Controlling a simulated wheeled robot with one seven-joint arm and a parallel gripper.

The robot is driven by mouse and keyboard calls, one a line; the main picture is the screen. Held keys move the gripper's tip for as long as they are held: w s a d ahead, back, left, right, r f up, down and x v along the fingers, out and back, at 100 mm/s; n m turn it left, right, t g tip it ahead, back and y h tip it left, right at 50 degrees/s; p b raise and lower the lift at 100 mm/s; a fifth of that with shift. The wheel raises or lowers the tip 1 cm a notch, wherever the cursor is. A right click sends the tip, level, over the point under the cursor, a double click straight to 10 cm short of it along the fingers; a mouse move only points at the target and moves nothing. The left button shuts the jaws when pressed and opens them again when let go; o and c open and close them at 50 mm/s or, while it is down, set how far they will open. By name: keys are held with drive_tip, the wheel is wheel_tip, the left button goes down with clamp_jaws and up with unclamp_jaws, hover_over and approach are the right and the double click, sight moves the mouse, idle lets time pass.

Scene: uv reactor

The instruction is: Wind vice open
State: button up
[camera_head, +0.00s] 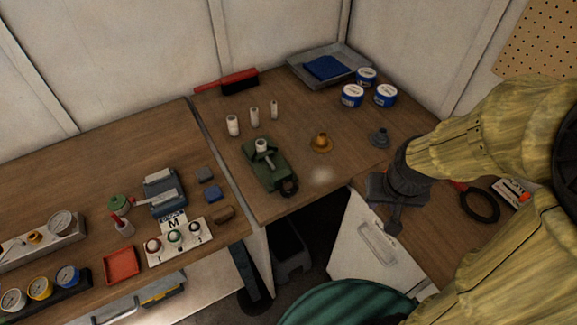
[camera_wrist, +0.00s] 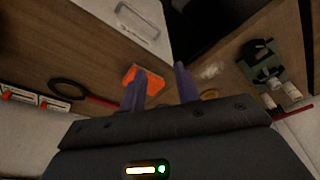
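The green vice (camera_head: 268,168) stands near the front edge of the corner bench in the head view. Its black winding handle (camera_head: 289,187) faces the front edge. A white cylinder (camera_head: 262,146) stands at its jaws; I cannot tell whether it is clamped. The vice also shows at the right of the wrist view (camera_wrist: 266,72). My gripper (camera_head: 385,212) is to the right of the vice and well apart from it.
Several white cylinders (camera_head: 253,113), a brass part (camera_head: 321,143) and a grey part (camera_head: 379,137) stand behind and right of the vice. Blue-and-white tins (camera_head: 352,95) and a grey tray (camera_head: 306,65) are at the back. A black-ringed red-handled tool (camera_head: 481,205) lies right of my gripper.

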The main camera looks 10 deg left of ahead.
drive_tip(key=shift+w, duration=0.25)
drive_tip(key=shift+s, duration=0.1)
drive_tip(key=w+a+r+n+g+y+p, duration=0.1)
drive_tip(key=w+a+n+p, duration=0.4)
drive_tip(key=n, duration=0.7)
drive_tip(key=w+a+r+n+g+y+p, duration=0.2)
drive_tip(key=w+a+r+n+g+p, duration=0.1)
drive_tip(key=w+a+n, duration=0.6)
drive_tip(key=a+n+g+p, duration=0.1)
drive_tip(key=a+n+p, duration=0.1)
drive_tip(key=n, duration=0.2)
drive_tip(key=shift+w+r+y, duration=0.3)
drive_tip(key=shift+w+r, duration=0.1)
drive_tip(key=shift+f, duration=0.1)
